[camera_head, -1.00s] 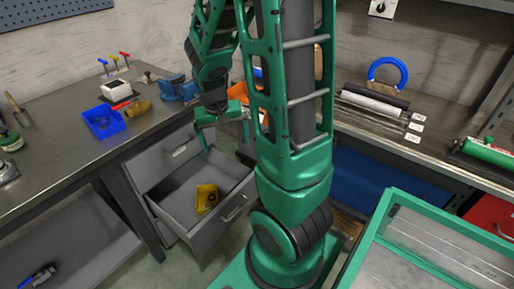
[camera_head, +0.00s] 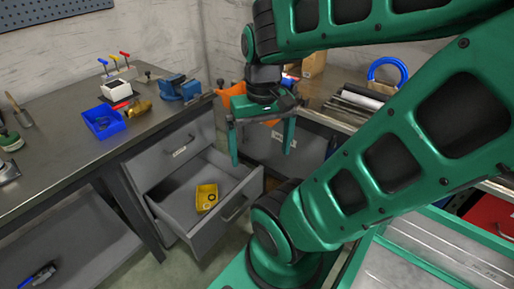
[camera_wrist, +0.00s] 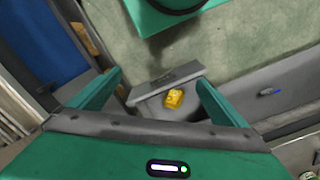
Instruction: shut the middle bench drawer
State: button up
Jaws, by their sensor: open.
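The middle bench drawer (camera_head: 236,212) is pulled out of the grey drawer unit under the left bench, below a shut drawer (camera_head: 180,151). A yellow bin (camera_head: 206,196) with a dark ring-like thing sits inside it. My gripper (camera_head: 261,155) is open and empty, fingers pointing down, above and beyond the drawer's far front corner, apart from it. In the wrist view the drawer (camera_wrist: 148,105) and its handle (camera_wrist: 174,77) show between my two fingers (camera_wrist: 157,92), with the yellow bin (camera_wrist: 173,98) inside.
The left bench top (camera_head: 75,150) holds a blue bin (camera_head: 103,122), a blue vise (camera_head: 178,88) and small tools. Another bench (camera_head: 325,105) stands behind my gripper. A green-rimmed tray or cart top (camera_head: 430,250) is at the lower right. Some floor shows in front of the drawer.

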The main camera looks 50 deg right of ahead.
aim_at(172, 201)
jog(key=z, duration=0.65)
jog(key=k, duration=1.15)
jog(key=u, duration=0.55)
jog(key=i, duration=0.95)
